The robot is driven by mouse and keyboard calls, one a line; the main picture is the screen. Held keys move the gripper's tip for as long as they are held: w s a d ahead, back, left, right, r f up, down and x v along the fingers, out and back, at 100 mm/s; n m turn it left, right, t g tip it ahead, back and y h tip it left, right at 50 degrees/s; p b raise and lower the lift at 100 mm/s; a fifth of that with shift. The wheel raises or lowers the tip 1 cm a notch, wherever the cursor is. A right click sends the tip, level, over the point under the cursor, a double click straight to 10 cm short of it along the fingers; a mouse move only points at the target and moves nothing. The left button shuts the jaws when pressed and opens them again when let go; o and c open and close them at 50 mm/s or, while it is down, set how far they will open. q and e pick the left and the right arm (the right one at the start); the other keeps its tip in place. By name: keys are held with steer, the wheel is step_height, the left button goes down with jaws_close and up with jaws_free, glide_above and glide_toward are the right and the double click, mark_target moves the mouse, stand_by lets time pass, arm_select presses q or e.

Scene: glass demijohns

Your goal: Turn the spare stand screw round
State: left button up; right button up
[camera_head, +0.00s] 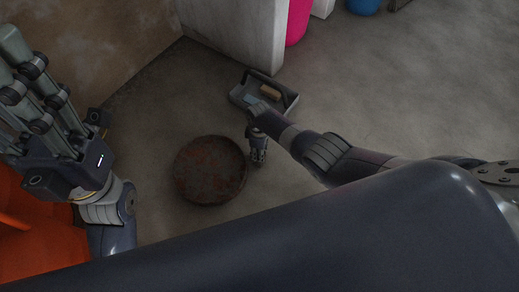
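I cannot make out the spare stand screw in the head view. My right arm reaches in from the right, and its gripper (258,156) points down just right of a round, rusty brown pan or lid (210,170) on the floor. The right gripper is small and dark, so its opening and anything between its fingers cannot be made out. My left gripper (18,62) is large and close at the left, its fingers pointing to the upper left. Its fingertips are not clearly shown, and I see no object held in it.
A grey open carrier (236,95) with a dark handle holds a tan piece (270,91) and a bluish piece. A pale wall end (262,40) stands behind it. Orange surfaces (30,240) are at lower left. Pink and blue objects stand at the top. Concrete floor at right is clear.

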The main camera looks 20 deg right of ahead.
steer(key=shift+n, duration=1.3)
steer(key=o, duration=1)
steer(key=shift+o, duration=0.2)
step_height(320, 180, up, 12)
